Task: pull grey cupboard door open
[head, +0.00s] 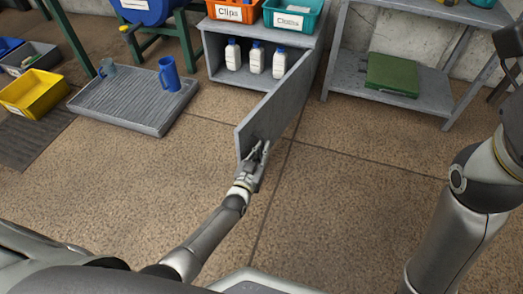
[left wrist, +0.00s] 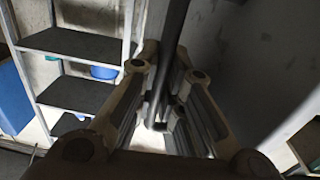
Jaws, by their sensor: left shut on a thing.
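The grey cupboard door (head: 278,108) stands swung out from the cupboard (head: 305,38), reaching towards me. The cupboard's inside shows, with several white bottles with blue caps on its floor. My left gripper (head: 259,150) is at the door's near end, on its handle. In the left wrist view the fingers (left wrist: 163,112) are closed around the dark upright handle bar (left wrist: 176,40), beside the dark door face (left wrist: 245,70). My right arm shows at the right of the head view, but its gripper cannot be made out.
A grey slatted platform (head: 125,110) with a blue jug (head: 169,74) lies left of the door. A yellow bin (head: 33,93) is farther left. A grey shelf (head: 400,88) with a green folded item (head: 392,74) stands right. The floor around the door is clear.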

